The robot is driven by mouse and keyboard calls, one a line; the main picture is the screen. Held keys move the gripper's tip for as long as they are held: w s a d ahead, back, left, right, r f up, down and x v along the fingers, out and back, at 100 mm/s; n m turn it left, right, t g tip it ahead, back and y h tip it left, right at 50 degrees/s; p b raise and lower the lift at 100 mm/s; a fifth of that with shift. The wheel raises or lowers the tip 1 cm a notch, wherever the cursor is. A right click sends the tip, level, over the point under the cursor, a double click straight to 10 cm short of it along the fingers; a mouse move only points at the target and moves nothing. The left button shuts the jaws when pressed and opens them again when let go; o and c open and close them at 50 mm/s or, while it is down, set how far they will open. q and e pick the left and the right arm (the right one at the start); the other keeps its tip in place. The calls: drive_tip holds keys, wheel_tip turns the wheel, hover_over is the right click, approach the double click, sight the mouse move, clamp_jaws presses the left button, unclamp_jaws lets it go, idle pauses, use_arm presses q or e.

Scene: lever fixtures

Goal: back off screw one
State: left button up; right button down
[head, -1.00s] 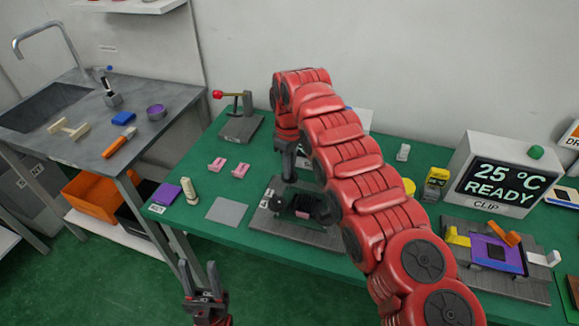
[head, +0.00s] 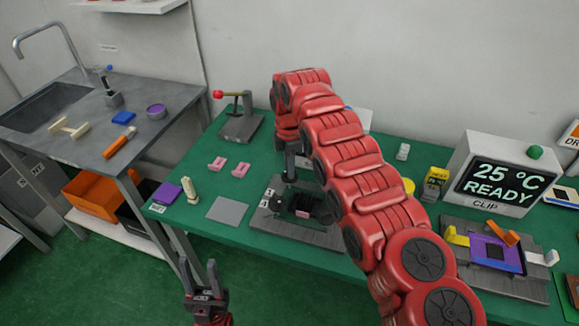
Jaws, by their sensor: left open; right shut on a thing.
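A grey fixture plate (head: 312,235) lies on the green table, with a black slotted part on it and a small pink piece (head: 302,214) at its front. A dark round knob (head: 277,202) stands at the plate's left side, next to a label. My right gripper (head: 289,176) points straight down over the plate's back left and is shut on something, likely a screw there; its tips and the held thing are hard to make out. My red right arm hides part of the plate's right side. My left gripper (head: 203,276) is open and empty, low in front of the table.
Two pink clips (head: 217,163), a grey square (head: 228,208), a cream piece (head: 191,191) and a purple block (head: 167,193) lie left of the plate. A toggle clamp fixture (head: 240,120) stands behind. The display box (head: 500,175) reads "25 °C READY". Another fixture (head: 495,255) sits at right.

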drive_tip(key=shift+w+r+n, duration=0.1)
drive_tip(key=shift+n, duration=0.7)
drive_tip(key=c, duration=0.9)
unclamp_jaws()
wheel_tip(320, 180, up, 3)
drive_tip(key=shift+f, duration=0.2)
wheel_tip(320, 180, up, 4)
drive_tip(key=shift+a+r+p, duration=0.1)
drive_tip(key=shift+a+p, duration=0.05)
drive_tip(key=shift+p, duration=0.65)
drive_tip(key=r+p, duration=1)
drive_tip(key=shift+d+r+p, duration=0.2)
drive_tip(key=shift+r+p, duration=0.05)
drive_tip(key=shift+p, duration=0.15)
